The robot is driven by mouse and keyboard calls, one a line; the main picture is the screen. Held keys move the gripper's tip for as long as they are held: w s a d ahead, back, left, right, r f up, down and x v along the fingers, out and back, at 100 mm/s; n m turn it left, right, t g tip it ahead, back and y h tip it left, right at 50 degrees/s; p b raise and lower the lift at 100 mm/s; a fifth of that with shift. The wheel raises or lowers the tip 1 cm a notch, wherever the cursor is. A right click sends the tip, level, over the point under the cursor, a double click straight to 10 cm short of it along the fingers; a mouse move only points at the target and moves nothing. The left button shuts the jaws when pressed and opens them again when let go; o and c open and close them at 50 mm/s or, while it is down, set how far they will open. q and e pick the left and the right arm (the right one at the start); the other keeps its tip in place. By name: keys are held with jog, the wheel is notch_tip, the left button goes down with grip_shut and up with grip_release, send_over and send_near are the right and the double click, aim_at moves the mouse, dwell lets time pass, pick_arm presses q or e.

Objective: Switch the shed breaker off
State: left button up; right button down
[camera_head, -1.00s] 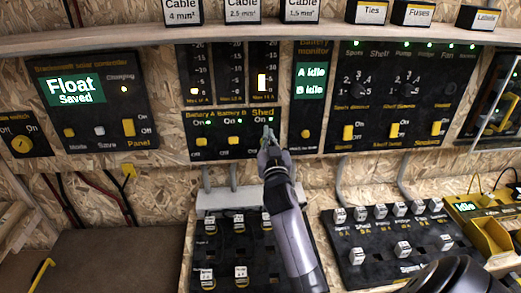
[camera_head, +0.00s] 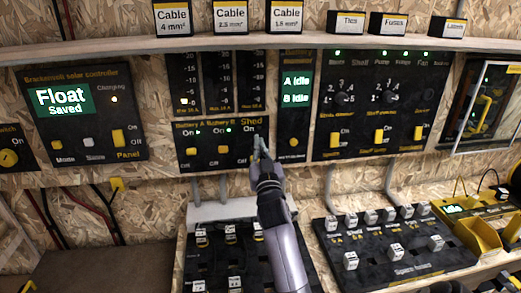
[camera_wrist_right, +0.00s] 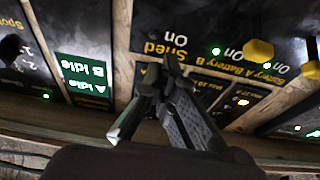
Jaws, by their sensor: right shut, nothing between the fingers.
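The breaker panel (camera_head: 208,161) on the wall has columns labelled Battery A, Battery B and Shed. The Battery A switch (camera_head: 193,152) and Battery B switch (camera_head: 223,150) are yellow, each with a green lamp above. No green lamp shows by the Shed label (camera_head: 250,123). My right gripper (camera_head: 260,143) is at the Shed column, fingers together and empty, covering the Shed switch, so its position is hidden. In the right wrist view the gripper (camera_wrist_right: 160,85) lies across the panel just by the Shed label. I cannot tell if it touches. My left gripper is out of view.
Bar meters (camera_head: 218,80) sit above the breakers. A solar controller (camera_head: 85,115) is at left, a battery monitor (camera_head: 295,105) and a switch panel (camera_head: 385,105) at right. A shelf (camera_head: 120,45) with labelled boxes runs above. Sloped terminal boards (camera_head: 385,260) lie below.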

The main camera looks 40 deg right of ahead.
pick_arm(q)
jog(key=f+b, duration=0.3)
jog(key=b, duration=0.1)
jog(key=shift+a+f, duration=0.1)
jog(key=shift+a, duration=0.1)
pick_arm(e)
jog(key=s+a+f, duration=0.4)
jog(key=s+f, duration=0.2)
jog(key=shift+s+f, duration=0.25)
jog(key=shift+f, duration=0.15)
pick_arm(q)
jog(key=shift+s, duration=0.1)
pick_arm(e)
jog(key=shift+d, duration=0.1)
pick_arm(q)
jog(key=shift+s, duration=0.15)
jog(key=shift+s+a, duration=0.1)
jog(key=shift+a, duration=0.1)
pick_arm(e)
jog(key=shift+f, duration=0.1)
